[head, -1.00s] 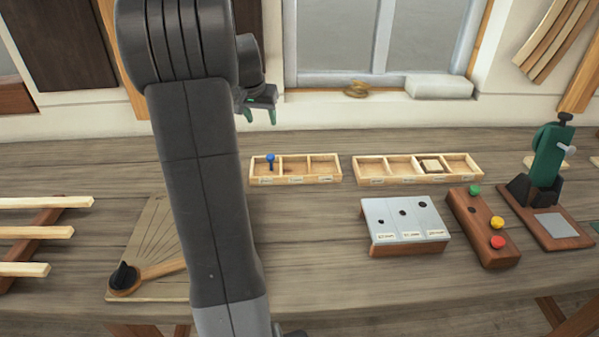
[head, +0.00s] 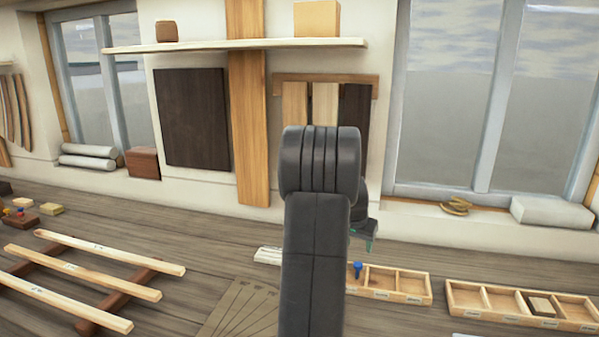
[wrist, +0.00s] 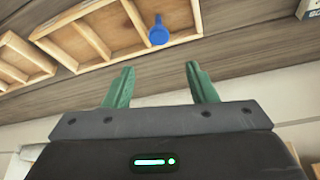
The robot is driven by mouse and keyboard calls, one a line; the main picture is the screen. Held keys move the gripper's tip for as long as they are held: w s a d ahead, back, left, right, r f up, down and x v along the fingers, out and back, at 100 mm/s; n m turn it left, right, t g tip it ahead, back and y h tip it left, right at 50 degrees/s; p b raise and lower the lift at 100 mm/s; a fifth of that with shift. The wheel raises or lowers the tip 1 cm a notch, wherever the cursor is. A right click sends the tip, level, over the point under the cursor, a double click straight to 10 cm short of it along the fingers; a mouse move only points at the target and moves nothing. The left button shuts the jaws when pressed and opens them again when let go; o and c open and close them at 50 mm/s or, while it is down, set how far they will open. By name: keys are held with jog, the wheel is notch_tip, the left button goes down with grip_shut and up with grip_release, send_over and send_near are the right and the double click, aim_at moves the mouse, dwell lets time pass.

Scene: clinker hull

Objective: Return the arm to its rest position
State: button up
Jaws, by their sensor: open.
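My gripper (head: 362,244) shows only in part in the head view, behind my raised dark arm and above the bench. In the wrist view my gripper (wrist: 160,88) has its two green fingers spread apart with nothing between them. A blue-headed peg (head: 357,268) stands in the left compartment of a small wooden sorting tray (head: 428,290). The blue peg (wrist: 158,32) also shows in the wrist view, beyond the fingers and apart from them.
Wooden strips (head: 95,277) lie on a rack at the left. A shelf (head: 230,46) runs along the wall above. The air around my arm looks clear.

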jog(key=x, duration=0.4)
jog(key=shift+d+f+p, duration=0.1)
jog(key=shift+f+p, duration=0.1)
jog(key=shift+p, duration=0.2)
notch_tip(320, 180, up, 2)
jog(key=shift+w+r+p, duration=0.1)
jog(key=shift+w+p, duration=0.05)
jog(key=shift+p, duration=0.45)
jog(key=shift+r, duration=0.4)
